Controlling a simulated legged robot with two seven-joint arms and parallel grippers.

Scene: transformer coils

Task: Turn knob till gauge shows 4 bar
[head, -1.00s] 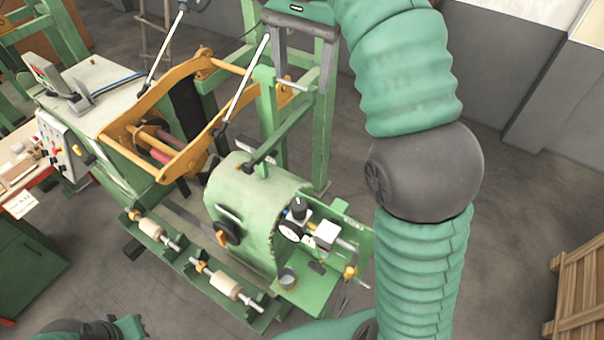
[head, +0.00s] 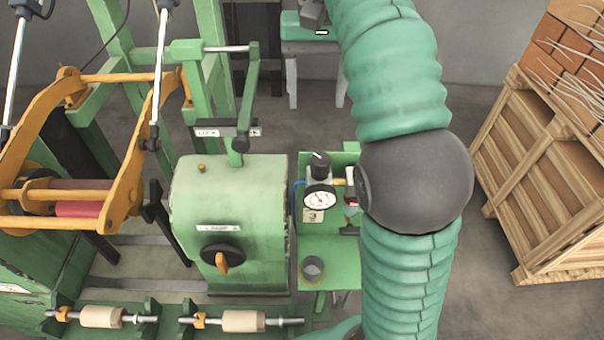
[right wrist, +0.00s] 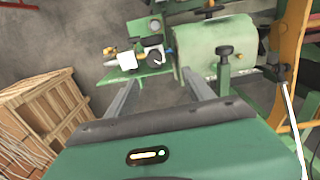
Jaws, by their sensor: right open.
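The black knob (head: 319,160) sits on top of the pressure regulator on the green side plate of the machine. The round white gauge (head: 320,199) faces me just below it; its dial is too small to read a value. My right gripper (head: 316,101) is open and empty, beyond the knob, with its two grey fingers pointing toward the machine. In the right wrist view the fingers (right wrist: 160,86) are spread, apart from the knob (right wrist: 154,41), which shows past their tips. My left gripper is not in view.
A green machine housing (head: 230,220) stands left of the regulator. My right arm partly covers fittings beside the gauge. A wooden crate (head: 545,170) is at the right, with floor between.

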